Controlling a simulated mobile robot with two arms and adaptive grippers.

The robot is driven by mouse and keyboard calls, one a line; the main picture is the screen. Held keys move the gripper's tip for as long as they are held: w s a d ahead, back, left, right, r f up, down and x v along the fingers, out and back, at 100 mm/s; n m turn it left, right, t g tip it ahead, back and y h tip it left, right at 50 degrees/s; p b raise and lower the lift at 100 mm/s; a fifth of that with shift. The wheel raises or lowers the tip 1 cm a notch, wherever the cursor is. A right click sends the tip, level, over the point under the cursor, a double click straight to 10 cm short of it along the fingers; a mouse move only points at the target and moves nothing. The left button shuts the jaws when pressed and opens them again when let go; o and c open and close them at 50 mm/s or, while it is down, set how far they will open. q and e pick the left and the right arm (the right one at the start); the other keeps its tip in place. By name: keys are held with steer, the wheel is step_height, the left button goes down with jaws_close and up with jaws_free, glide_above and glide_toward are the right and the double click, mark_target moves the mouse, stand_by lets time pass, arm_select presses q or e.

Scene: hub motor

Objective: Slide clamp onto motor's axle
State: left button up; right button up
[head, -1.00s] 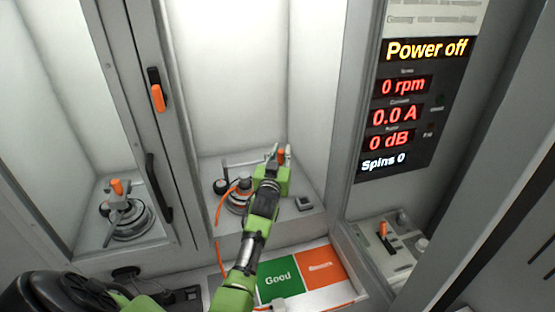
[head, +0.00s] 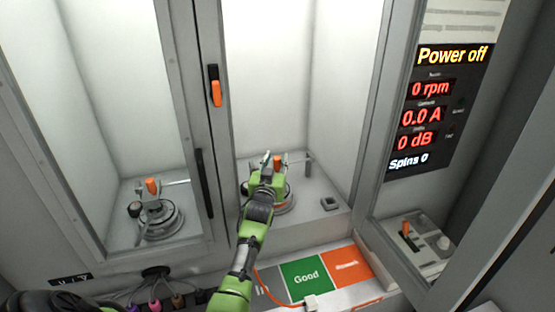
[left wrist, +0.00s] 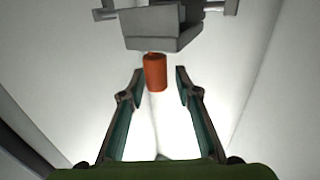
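In the head view the clamp's orange handle (head: 277,160) stands over the motor (head: 287,199) in the right bay. The motor is a round grey disc, largely hidden by my left gripper, so its axle and the clamp's fit on it cannot be seen. My left gripper (head: 271,161) is at the handle. In the left wrist view its two fingers (left wrist: 159,75) are spread, one on each side of the orange handle (left wrist: 155,72), with gaps showing on both sides. The grey clamp body (left wrist: 155,28) is just beyond.
A rail post (head: 308,165) stands right of the clamp. A second motor (head: 160,220) with a clamp is in the left bay. A divider with a black handle (head: 204,183) separates the bays. Green (head: 306,274) and orange (head: 346,262) pads lie in front. The display reads "Power off".

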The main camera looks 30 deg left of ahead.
arm_select(q)
steer(key=shift+s+d, duration=0.25)
steer(key=shift+s, duration=0.3)
steer(key=v, duration=1.1)
arm_select(e)
steer(key=shift+s+a, duration=0.55)
steer(key=shift+s, duration=0.35)
arm_select(q)
steer(key=shift+a, duration=0.15)
